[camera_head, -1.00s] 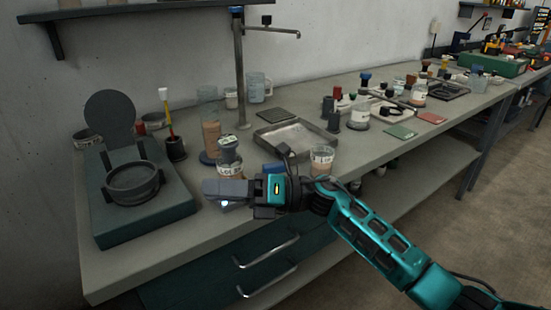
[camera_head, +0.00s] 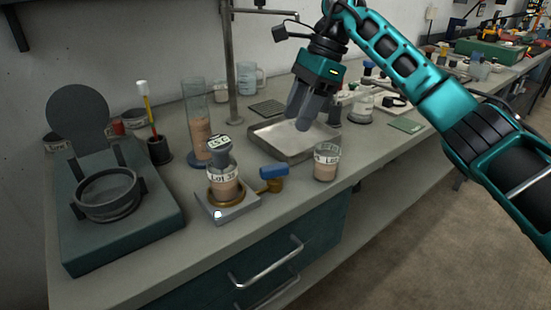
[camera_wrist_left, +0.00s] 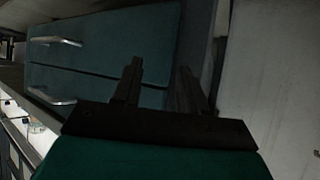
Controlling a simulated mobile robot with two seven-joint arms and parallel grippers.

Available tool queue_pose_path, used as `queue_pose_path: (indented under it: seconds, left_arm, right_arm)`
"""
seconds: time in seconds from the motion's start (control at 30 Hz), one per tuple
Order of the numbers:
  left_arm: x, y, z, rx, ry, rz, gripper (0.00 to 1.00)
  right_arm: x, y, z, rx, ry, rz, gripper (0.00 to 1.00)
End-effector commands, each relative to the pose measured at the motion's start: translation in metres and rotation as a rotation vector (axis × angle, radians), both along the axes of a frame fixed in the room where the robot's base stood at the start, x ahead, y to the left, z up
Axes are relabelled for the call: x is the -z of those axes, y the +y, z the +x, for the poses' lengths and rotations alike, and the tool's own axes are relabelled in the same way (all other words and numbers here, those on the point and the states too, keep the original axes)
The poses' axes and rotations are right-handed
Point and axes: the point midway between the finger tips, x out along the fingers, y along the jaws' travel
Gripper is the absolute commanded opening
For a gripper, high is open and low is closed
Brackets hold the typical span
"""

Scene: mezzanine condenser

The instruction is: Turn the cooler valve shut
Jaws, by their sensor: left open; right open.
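A small valve with a blue handle (camera_head: 273,172) and a brass-coloured body (camera_head: 269,186) sits on the bench, right of a square grey base (camera_head: 226,210). Its handle lies roughly crosswise in the picture; I cannot tell whether the valve is open or shut. My right gripper (camera_head: 303,122) is open and empty, pointing down above the metal tray, up and to the right of the valve and apart from it. My left gripper (camera_wrist_left: 160,85) is open and empty in the left wrist view, in front of dark green drawers (camera_wrist_left: 105,55); it is not in the head view.
A labelled jar (camera_head: 225,190) stands on the grey base, left of the valve. A labelled glass (camera_head: 326,166) stands right of it. The metal tray (camera_head: 284,146) lies behind. A tall cylinder (camera_head: 201,140) and a sieve device (camera_head: 107,194) are further left. The bench front is clear.

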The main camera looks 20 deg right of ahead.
Motion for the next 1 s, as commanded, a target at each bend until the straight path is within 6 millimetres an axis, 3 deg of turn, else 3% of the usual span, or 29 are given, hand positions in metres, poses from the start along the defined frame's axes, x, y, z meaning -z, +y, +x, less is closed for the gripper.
queue_pose_path:
  seconds: [0.3,0.5,0.7,1.0]
  left_arm:
    - [0.010,-0.003,-0.006,0.006,0.019,-0.005,0.43]
    - [0.009,-0.005,-0.005,0.008,0.016,-0.008,0.43]
    - [0.008,-0.005,-0.003,0.008,0.011,-0.009,0.43]
    - [0.006,-0.005,-0.002,0.009,0.007,-0.009,0.43]
  right_arm:
    - [0.063,0.027,-0.002,-0.002,0.004,0.004,0.49]
    - [0.092,0.039,-0.002,-0.002,0.004,0.005,0.49]
    - [0.105,0.044,-0.002,0.001,0.002,0.005,0.49]
    - [0.106,0.045,-0.002,0.000,0.000,0.005,0.48]
